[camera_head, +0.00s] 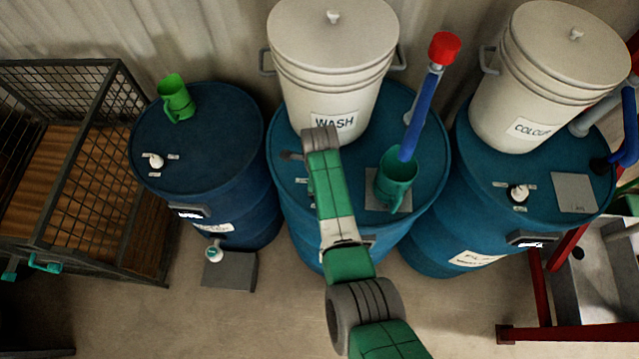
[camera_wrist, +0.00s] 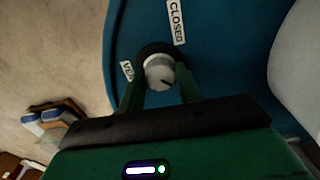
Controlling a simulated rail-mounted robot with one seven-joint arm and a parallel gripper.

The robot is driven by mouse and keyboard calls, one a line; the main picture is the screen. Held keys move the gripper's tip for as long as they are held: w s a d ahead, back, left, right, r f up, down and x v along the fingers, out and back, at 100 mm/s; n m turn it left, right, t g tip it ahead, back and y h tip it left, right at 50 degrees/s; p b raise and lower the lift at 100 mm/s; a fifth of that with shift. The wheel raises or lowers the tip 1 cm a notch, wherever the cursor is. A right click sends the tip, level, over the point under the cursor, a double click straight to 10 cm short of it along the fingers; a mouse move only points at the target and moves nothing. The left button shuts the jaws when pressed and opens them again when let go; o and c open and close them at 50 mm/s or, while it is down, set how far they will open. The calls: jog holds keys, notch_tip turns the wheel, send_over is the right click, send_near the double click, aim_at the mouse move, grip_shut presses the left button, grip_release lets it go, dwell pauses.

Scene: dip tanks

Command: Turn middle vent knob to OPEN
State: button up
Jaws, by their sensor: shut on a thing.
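The middle vent knob (camera_wrist: 159,72) is a pale round knob with a dark mark on its face, set on a dark round base on the blue drum top. My gripper (camera_wrist: 160,84) has one green finger on each side of the knob and is shut on it. A CLOSED label (camera_wrist: 176,22) lies beyond the knob and a partly covered vent label (camera_wrist: 127,71) lies to its left. No OPEN label shows in the wrist view. In the head view my arm reaches over the middle drum (camera_head: 432,130) and hides the knob.
A white WASH bucket (camera_head: 333,70) stands behind my wrist. A green mug (camera_head: 397,180) and a blue pipe with a red cap (camera_head: 444,49) stand right of my arm. Left and right drums (camera_head: 215,125) (camera_head: 540,190) flank it. A wire cage (camera_head: 100,130) is far left.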

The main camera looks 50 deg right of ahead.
dwell(0.3)
jog(key=o, duration=1)
notch_tip(320, 180, up, 8)
jog(key=shift+f, duration=0.1)
